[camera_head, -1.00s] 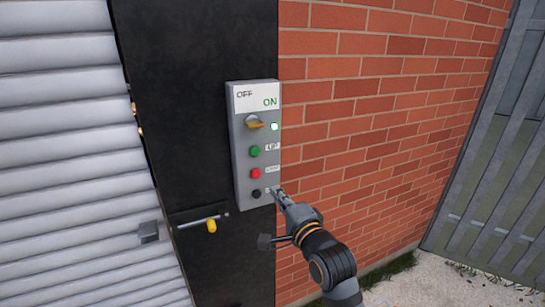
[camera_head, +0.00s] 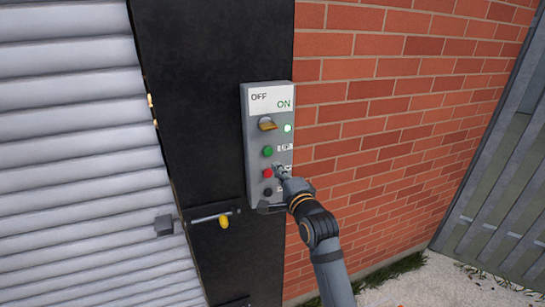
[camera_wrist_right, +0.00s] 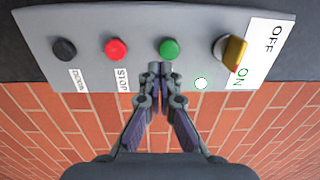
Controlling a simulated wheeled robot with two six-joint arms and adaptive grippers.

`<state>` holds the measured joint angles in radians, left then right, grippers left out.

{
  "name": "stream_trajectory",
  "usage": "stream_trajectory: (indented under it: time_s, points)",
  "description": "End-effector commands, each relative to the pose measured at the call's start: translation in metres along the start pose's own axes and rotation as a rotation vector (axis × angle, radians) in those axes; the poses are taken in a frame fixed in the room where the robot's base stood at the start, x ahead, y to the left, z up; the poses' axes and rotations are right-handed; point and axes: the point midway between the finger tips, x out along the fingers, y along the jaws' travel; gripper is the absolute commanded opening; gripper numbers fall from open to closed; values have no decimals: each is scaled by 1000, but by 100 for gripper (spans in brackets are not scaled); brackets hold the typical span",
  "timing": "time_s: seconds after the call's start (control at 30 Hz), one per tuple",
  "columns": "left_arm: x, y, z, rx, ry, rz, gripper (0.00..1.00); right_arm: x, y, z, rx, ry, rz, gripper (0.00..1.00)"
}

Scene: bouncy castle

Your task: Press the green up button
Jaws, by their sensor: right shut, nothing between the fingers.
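The green up button (camera_head: 267,151) is on the grey control box (camera_head: 258,187), above the red stop button (camera_head: 267,173) and the black down button (camera_head: 268,191). My right gripper (camera_head: 279,169) is shut and empty in front of the box, beside the red button in the head view. In the right wrist view, the shut fingertips (camera_wrist_right: 160,66) lie just beside and below the green button (camera_wrist_right: 169,49); whether they touch the box I cannot tell. My left gripper is not in view.
The yellow knob (camera_head: 267,124) and a lit green lamp (camera_head: 287,128) sit above the buttons. A bolt with a yellow padlock (camera_head: 223,221) is at lower left, by the grey shutter (camera_head: 80,150). A brick wall (camera_head: 390,130) is to the right.

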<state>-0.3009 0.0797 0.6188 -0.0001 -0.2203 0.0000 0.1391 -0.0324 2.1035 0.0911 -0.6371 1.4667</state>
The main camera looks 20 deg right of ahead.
Motion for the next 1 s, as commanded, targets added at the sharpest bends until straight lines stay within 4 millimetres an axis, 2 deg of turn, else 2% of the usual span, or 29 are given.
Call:
stream_trajectory:
  time_s: [0.1,0.3,0.73,0.9,1.0]
  points:
    - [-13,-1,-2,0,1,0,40,22,-4,0,1,0,1,0]
    - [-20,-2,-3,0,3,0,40,44,-1,0,1,0,1,0]
    - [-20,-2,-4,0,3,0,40,49,0,0,1,0,0,0]
    - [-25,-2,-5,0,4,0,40,67,-1,0,1,0,0,0]
    - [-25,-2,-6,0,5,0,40,70,0,0,1,0,-1,0]
